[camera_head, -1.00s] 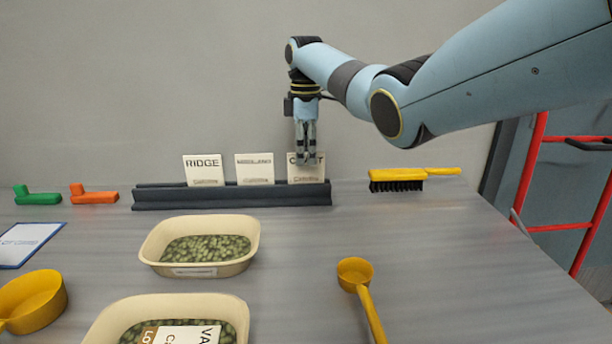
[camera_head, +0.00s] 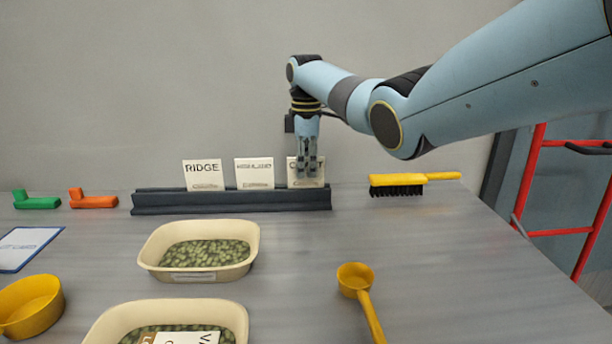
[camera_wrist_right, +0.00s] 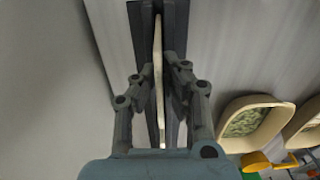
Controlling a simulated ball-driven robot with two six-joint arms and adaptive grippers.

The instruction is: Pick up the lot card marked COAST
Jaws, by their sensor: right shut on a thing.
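The rightmost lot card (camera_head: 320,173) stands upright in the dark slotted rack (camera_head: 230,201) in the head view. Its lettering is mostly hidden behind my fingers now; it read as COAST in the earlier head view. My right gripper (camera_head: 308,172) comes down from above and is shut on this card. In the right wrist view the card (camera_wrist_right: 158,70) shows edge-on between the two fingers of the right gripper (camera_wrist_right: 159,85), over the rack (camera_wrist_right: 177,18). The card's lower edge appears to be still in the rack. My left gripper is not in view.
The RIDGE card (camera_head: 203,174) and another card (camera_head: 254,173) stand to the left in the rack. A yellow brush (camera_head: 412,180) lies to the right. A bean tray (camera_head: 245,232), a second tray (camera_head: 230,312) and a yellow scoop (camera_head: 355,278) are in front.

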